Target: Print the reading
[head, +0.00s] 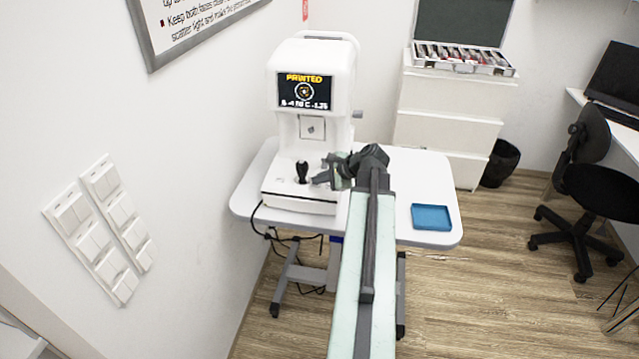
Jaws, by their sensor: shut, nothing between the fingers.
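The white eye-testing machine (329,57) stands on a white wheeled table (262,172). Its dark screen (305,91) shows "PRINTED" in yellow at the top and a line of small white figures below, too small to read surely. A black joystick (302,172) stands upright on the machine's base. My gripper (322,179) is shut and empty, just right of the joystick and close over the right part of the base. I cannot tell whether it touches the machine. No paper slip can be made out.
A blue tray (432,217) lies on the table's right side. Behind are a white drawer cabinet (445,100) with an open lens case (462,60), a black bin (501,163) and a black office chair (585,190). Wall switches (98,230) are at left; floor between table and chair is clear.

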